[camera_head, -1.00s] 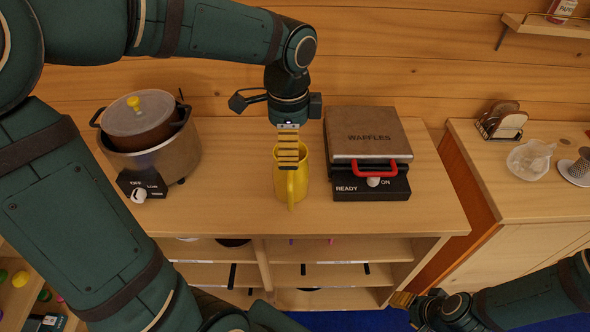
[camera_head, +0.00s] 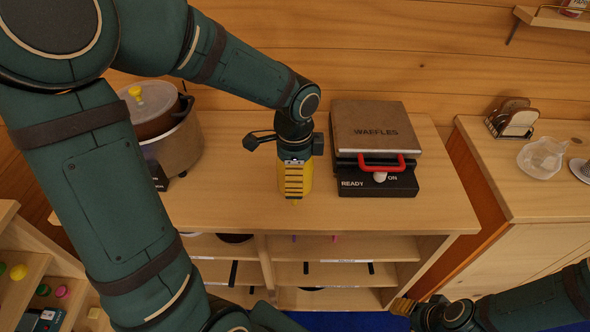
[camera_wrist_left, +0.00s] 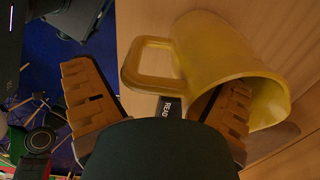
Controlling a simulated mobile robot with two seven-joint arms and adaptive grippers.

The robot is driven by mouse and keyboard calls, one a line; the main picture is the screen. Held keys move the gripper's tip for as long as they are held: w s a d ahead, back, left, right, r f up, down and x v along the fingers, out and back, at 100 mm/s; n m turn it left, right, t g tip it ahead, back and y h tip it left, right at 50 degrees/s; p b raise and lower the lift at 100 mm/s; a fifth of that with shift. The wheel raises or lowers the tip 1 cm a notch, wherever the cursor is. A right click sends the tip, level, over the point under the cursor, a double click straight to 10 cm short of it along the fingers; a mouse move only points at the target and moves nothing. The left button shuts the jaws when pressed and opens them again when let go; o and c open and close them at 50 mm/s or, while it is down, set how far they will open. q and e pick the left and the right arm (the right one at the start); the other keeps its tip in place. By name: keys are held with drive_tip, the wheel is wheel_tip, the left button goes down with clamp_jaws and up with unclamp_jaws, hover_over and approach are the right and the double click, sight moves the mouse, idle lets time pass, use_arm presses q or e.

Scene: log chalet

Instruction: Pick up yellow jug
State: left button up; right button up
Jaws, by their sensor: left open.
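The yellow jug (camera_head: 309,178) stands on the wooden counter between the cooker and the waffle maker. My left gripper (camera_head: 294,184) reaches down from above in front of it and hides much of it. In the left wrist view the jug (camera_wrist_left: 212,48) is large, with its handle toward the middle. My left gripper (camera_wrist_left: 157,82) is open there. The handle lies between its spread fingers, and the right finger overlaps the jug's rim; whether it is inside the mouth I cannot tell. My right gripper (camera_head: 402,304) is low at the right, far from the jug; its opening is unclear.
A waffle maker (camera_head: 378,128) with a red handle stands close to the right of the jug. A cooker (camera_head: 172,140) is at the left, partly behind my left arm. Open shelves (camera_head: 340,245) lie below the counter. A second counter (camera_head: 480,170) holds a toast rack (camera_head: 513,118).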

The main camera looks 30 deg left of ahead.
use_arm(q)
drive_tip(key=c, duration=1.3)
drive_tip(key=shift+r, duration=0.1)
drive_tip(key=shift+c, duration=0.2)
